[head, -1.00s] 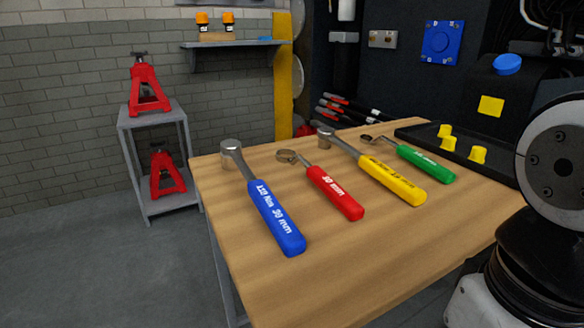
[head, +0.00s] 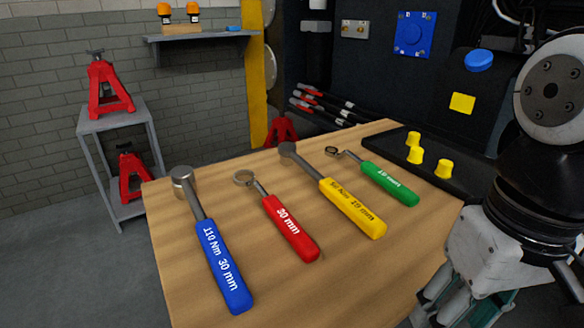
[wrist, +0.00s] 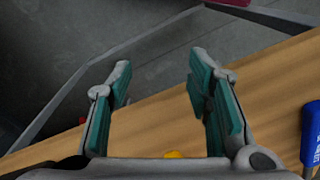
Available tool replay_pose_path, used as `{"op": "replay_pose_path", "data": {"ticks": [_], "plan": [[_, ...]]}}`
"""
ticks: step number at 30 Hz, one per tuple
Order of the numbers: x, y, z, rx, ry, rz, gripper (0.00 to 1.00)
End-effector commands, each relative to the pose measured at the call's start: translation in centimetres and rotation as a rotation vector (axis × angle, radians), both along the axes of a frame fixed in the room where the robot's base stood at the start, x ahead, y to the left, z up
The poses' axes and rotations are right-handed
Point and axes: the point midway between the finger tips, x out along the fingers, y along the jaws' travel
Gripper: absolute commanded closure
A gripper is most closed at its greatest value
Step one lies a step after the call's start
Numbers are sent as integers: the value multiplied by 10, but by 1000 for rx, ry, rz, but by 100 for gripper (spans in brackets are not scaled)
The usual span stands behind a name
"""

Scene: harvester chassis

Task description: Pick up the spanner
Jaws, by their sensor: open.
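Four hand tools lie apart on the wooden table. Two are ring-ended spanners: a red-handled one (head: 290,228) marked 30 mm and a green-handled one (head: 390,184). Beside them are a blue-handled torque wrench (head: 222,265) and a yellow-handled one (head: 352,208), both with round heads. I cannot tell which spanner the task names. My gripper (head: 455,300) is at the lower right by the table's right edge, partly cut off. In the wrist view my gripper (wrist: 160,72) is open and empty, above the table edge, with a blue handle (wrist: 312,135) at far right.
The wooden table (head: 300,295) is clear in front of the tools. A black tray (head: 440,180) with yellow caps (head: 415,154) is at the back right. A grey stand (head: 110,122) with red jacks (head: 105,88) is left. A dark panel stands behind.

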Motion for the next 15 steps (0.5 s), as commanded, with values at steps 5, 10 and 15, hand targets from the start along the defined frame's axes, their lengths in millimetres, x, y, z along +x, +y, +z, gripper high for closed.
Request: {"op": "replay_pose_path", "data": {"ticks": [5,10,15], "plan": [[21,9,24,9,6,39,54],[51,25,54,19,12,97,54],[86,50,85,25,18,167,54]]}}
